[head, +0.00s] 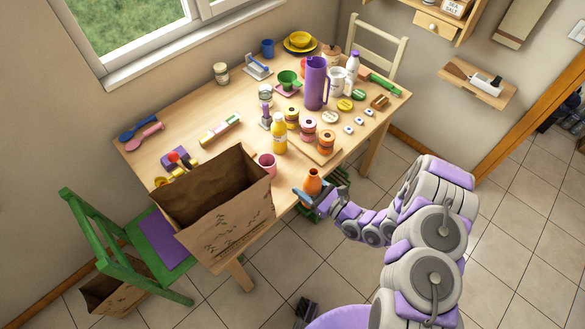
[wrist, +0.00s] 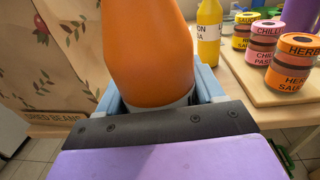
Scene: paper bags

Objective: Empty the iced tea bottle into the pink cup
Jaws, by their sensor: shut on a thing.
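The orange bottle (head: 313,183) is held upright in my gripper (head: 311,198), just off the table's front edge. In the wrist view the bottle (wrist: 150,45) stands between the blue-grey fingers (wrist: 158,97), which are shut on it. No label on it can be read, so I cannot confirm that it is the iced tea. The pink cup (head: 267,164) stands upright on the table near the front edge, left of the bottle and right beside the paper bag. Its inside is not clear, and it does not show in the wrist view.
A large open paper bag (head: 225,215) stands left of the cup; it also fills the wrist view's left side (wrist: 50,60). A yellow bottle (head: 279,135) stands behind the cup. Stacked jars sit on a board (head: 325,157) to the right. A green chair (head: 120,265) is at left.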

